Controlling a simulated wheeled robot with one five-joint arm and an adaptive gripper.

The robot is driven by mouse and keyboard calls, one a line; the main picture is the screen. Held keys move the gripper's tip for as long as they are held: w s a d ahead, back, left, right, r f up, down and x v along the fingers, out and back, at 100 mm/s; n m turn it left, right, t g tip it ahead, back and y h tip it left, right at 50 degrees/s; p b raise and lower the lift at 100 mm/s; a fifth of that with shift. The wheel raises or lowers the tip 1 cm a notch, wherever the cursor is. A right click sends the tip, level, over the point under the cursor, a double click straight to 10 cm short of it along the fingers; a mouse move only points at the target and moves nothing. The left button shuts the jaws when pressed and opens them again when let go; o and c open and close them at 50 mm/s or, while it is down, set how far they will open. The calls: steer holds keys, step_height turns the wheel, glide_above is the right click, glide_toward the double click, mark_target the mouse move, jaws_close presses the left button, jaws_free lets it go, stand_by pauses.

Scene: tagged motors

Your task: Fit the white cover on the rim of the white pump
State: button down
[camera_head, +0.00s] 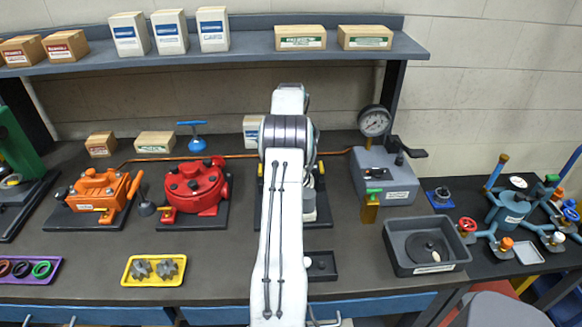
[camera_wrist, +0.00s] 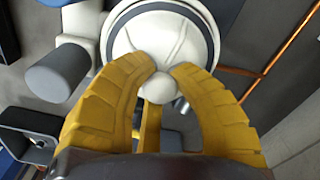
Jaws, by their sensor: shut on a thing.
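The cover is a white disc with raised ribs. The white pump (camera_wrist: 88,20) lies behind it, with a grey cylinder (camera_wrist: 58,76) at the left. The cover lies over the pump's round opening, and a pale ring shows around its edge. I cannot tell whether it touches the rim or hovers above it. In the head view my arm hides the cover, the gripper and most of the pump; the pump's dark base (camera_head: 318,218) shows beside the arm.
A red pump (camera_head: 195,187) and an orange one (camera_head: 98,192) stand left. A gauge unit (camera_head: 385,180) and a grey bin (camera_head: 393,254) with a dark disc stand right. A copper pipe (camera_head: 240,156) runs behind. A small black tray (camera_head: 322,264) lies in front.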

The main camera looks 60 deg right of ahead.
steer(key=c, duration=1)
jaws_free()
steer(key=shift+f, duration=0.1)
steer(key=shift+r+p, duration=2.95)
steer(key=shift+r, duration=0.15)
